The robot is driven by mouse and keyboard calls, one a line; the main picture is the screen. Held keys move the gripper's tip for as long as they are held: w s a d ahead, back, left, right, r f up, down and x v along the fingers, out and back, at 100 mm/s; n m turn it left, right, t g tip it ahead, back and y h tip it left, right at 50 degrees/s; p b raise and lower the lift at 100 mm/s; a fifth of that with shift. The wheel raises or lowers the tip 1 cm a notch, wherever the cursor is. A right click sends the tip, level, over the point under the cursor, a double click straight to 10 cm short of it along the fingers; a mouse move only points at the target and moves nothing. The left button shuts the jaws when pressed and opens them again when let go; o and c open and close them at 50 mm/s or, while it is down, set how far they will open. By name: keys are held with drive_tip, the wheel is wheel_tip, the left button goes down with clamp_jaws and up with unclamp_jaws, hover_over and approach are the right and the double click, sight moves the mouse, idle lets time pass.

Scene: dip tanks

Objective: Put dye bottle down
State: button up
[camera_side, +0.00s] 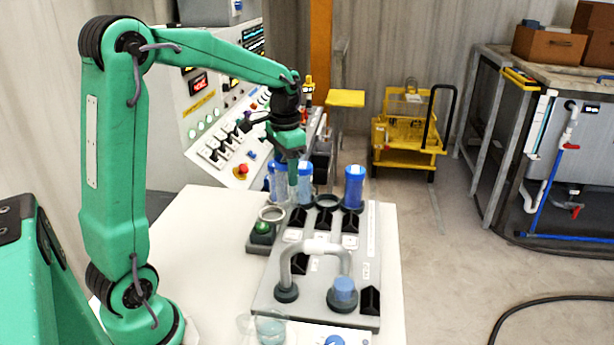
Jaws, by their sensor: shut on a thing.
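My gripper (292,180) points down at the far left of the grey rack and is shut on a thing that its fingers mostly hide. I take it to be a dye bottle. A blue-capped clear bottle (279,184) shows just left of the fingers, and another blue-capped bottle (305,182) shows just right of them. I cannot tell which of these is in the jaws, or whether its base touches the rack. A darker blue bottle (354,187) stands upright at the rack's far right corner.
The grey rack (318,265) has an empty ring (327,202) at its far edge and a raised handle (318,252) nearer. A ring stand (271,213), a blue-topped piece (344,289) and a clear beaker (271,328) are close. The white table (205,240) is clear on the left.

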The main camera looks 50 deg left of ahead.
drive_tip(key=a+f, duration=0.9)
drive_tip(key=shift+w+f, duration=0.15)
idle(0.4)
drive_tip(key=shift+f, duration=0.15)
drive_tip(key=o, duration=1)
drive_tip(key=shift+c, duration=0.2)
wheel_tip(320, 180, up, 12)
drive_tip(key=shift+d+r, duration=0.15)
drive_tip(key=shift+r, duration=0.05)
idle(0.5)
